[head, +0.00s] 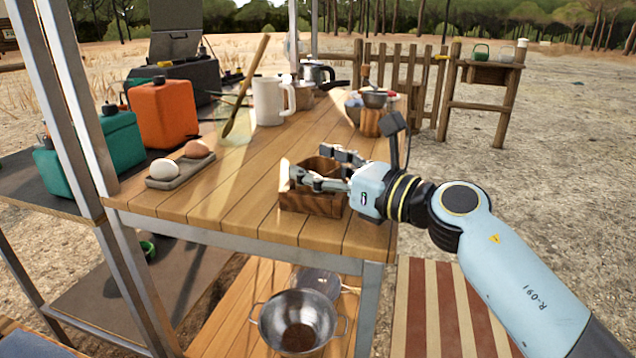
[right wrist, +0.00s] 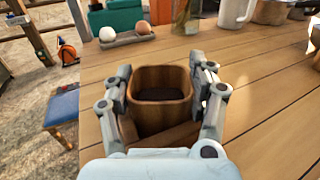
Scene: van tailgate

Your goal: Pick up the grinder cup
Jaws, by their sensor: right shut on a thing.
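The grinder cup (right wrist: 160,113) is a squarish wooden cup with rounded corners and dark contents. In the right wrist view it stands between the two fingers of my right gripper (right wrist: 163,88), which is shut on its sides. In the head view my right gripper (head: 325,170) is at the near right part of the wooden table, over a dark brown wooden box form (head: 312,204). The fingers partly hide the cup there, and I cannot tell cup and box apart clearly. Whether the cup is lifted is also unclear. My left gripper is out of view.
On the table (head: 225,205) stand an egg tray (head: 180,172) with two eggs, a white mug (head: 270,100), a leaning wooden spoon (head: 245,88) and a wooden container (head: 370,122). A steel colander (head: 298,322) is on the lower shelf. The planks left of my right gripper are clear.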

